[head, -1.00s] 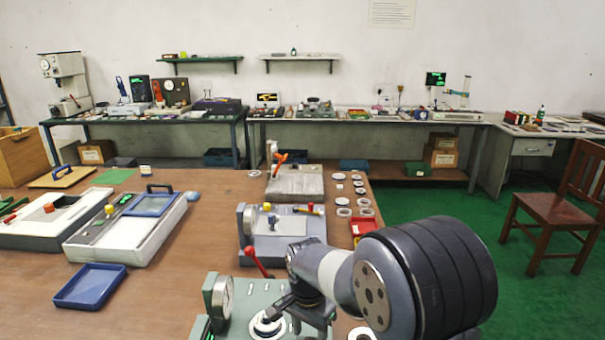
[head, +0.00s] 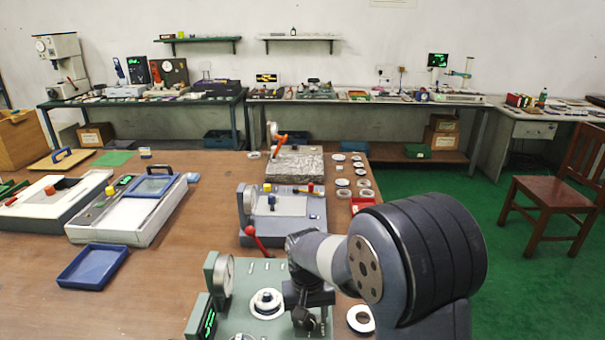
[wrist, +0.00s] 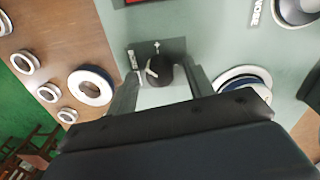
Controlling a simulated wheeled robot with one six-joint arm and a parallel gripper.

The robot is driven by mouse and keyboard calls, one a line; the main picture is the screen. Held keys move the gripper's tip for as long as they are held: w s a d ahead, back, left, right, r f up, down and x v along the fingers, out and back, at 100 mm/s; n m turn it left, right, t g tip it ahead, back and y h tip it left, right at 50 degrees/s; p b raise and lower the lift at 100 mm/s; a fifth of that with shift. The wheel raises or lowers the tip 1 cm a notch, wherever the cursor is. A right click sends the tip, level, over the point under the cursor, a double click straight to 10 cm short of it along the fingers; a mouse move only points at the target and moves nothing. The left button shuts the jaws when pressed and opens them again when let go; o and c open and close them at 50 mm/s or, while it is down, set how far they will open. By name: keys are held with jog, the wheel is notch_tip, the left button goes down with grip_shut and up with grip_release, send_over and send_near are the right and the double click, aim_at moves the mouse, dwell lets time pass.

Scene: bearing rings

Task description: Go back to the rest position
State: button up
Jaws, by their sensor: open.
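My gripper (head: 308,318) is at the front of the bench, over the right part of a grey-green gauge fixture (head: 240,325). In the wrist view my gripper (wrist: 163,80) is open, its two fingers apart with nothing held. A black knob (wrist: 166,70) on the fixture shows between the fingers; whether they touch it I cannot tell. A white-and-dark bearing ring (head: 267,303) sits on the fixture, left of my gripper; it also shows in the wrist view (wrist: 243,76), partly hidden by my gripper body.
A ring (head: 360,319) lies on the bench right of the fixture. Behind stand a blue-grey fixture (head: 284,229) with a red-knobbed lever, a stone block (head: 294,166), several rings and a red tray (head: 362,205). A blue tray (head: 92,267) is at left, with bare bench around it.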

jog(key=n, duration=0.4)
jog(key=shift+n, duration=0.4)
jog(key=n, duration=0.4)
jog(key=shift+n, duration=0.3)
jog(key=shift+s+r, duration=0.1)
jog(key=shift+r, duration=2.3)
